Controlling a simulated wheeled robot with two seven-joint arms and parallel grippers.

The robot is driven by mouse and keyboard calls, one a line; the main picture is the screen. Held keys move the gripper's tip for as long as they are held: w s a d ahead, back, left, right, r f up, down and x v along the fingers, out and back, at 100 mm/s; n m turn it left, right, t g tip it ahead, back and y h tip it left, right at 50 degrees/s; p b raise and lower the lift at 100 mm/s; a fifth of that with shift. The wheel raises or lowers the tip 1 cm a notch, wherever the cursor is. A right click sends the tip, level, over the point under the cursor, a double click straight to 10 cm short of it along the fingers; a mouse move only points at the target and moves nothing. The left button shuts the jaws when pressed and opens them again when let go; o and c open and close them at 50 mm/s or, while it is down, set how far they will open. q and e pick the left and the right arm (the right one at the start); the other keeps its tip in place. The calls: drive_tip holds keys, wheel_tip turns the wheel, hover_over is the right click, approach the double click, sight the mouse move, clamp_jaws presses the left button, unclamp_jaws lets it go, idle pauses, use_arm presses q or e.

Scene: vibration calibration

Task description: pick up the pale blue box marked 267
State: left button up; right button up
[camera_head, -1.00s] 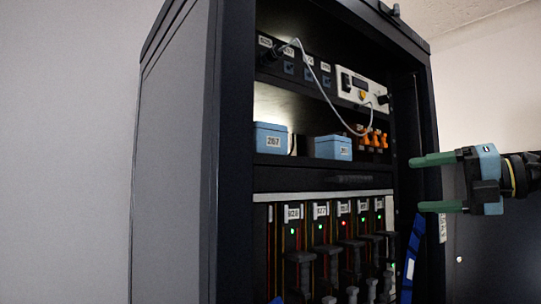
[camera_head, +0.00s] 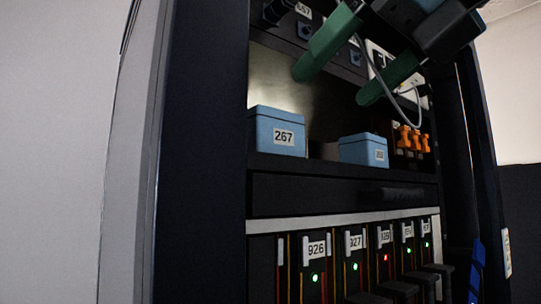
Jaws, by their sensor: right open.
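The pale blue box marked 267 (camera_head: 277,132) stands upright on the cabinet shelf at the left, its label facing me. My right gripper (camera_head: 329,83) comes in from the upper right with its two green fingers spread apart and nothing between them. The fingers point down and left, above and to the right of the 267 box, and do not appear to touch it. My left gripper is not in the view.
A second pale blue box (camera_head: 363,149) stands to the right on the same shelf. Orange clips (camera_head: 413,139) are farther right. A grey cable (camera_head: 378,75) hangs behind my right gripper. Slotted modules with lights (camera_head: 315,262) fill the bay below. The dark cabinet side wall (camera_head: 200,150) bounds the left.

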sight(284, 125)
drive_tip(key=w+a, duration=0.1)
drive_tip(key=a+f, duration=0.1)
drive_tip(key=w+a, duration=0.1)
drive_tip(key=shift+w+a+f, duration=0.2)
drive_tip(key=shift+w+f, duration=0.1)
drive_tip(key=shift+p+x, duration=0.35)
drive_tip(key=shift+x, duration=0.75)
drive_tip(key=shift+w+a+f, duration=0.1)
drive_tip(key=shift+w+a, duration=0.05)
drive_tip(key=shift+w, duration=0.05)
drive_tip(key=shift+x, duration=0.75)
drive_tip(key=p+x, duration=0.1)
drive_tip(key=x, duration=0.2)
drive_tip(key=shift+w+a, duration=0.15)
drive_tip(key=shift+a, duration=0.2)
drive_tip(key=shift+w, duration=0.1)
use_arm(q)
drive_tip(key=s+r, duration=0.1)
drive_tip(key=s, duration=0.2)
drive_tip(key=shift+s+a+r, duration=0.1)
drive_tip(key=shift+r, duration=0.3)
use_arm(e)
drive_tip(key=c, duration=0.8)
